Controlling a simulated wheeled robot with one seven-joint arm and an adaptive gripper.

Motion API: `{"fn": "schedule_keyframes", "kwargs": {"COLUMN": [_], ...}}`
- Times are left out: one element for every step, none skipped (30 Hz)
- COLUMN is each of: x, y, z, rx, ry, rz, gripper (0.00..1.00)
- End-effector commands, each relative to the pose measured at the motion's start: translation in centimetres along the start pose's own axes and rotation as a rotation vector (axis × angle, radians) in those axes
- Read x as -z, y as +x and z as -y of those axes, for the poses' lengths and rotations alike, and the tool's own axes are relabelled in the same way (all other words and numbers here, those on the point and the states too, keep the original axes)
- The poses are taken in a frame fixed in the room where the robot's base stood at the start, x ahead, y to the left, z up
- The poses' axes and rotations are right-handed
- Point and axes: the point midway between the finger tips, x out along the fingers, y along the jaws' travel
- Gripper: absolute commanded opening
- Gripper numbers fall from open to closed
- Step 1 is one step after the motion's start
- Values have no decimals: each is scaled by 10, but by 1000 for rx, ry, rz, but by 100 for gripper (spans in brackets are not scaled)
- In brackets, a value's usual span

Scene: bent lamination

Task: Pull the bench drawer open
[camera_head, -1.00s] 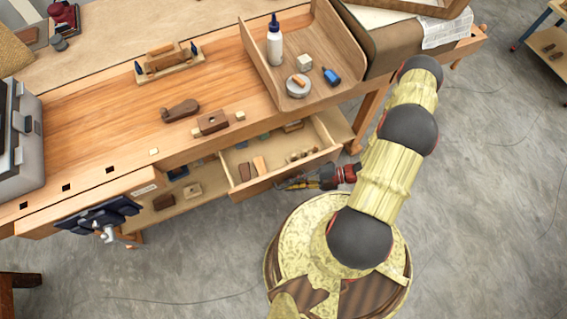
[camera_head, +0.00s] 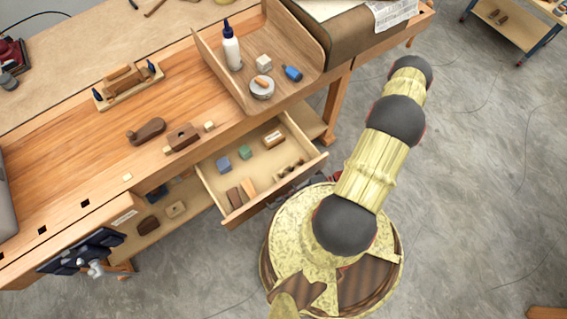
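The bench drawer (camera_head: 276,193) stands well out from the wooden workbench, below its top.
A vise (camera_head: 85,252) is at the lower left. Grey floor is free at right.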

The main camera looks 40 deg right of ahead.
Motion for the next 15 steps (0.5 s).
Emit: {"fn": "schedule_keyframes", "kwargs": {"x": [-2,-2,-1,-1,-1,-1,-1,-1,-1,-1,-1,-1,-1,-1,-1], "y": [-1,-1,-1,-1,-1,-1,-1,-1,0,0,0,-1,-1,-2,-5], "z": [-1,-1,0,0,0,0,0,0,0,0,0,0,0,0,0], "rx": [0,0,0,0,0,0,0,0,0,0,0,0,0,0,0], "ry": [-2,-2,-1,-1,-1,-1,-1,-1,-1,-1,-1,-1,-1,-1,-2], "rz": [3,3,2,2,2,2,2,2,1,1,1,1,1,2,2], "gripper": [11,13,15,16,16,16,16,16,16,16,16,16,16,16,16]}}
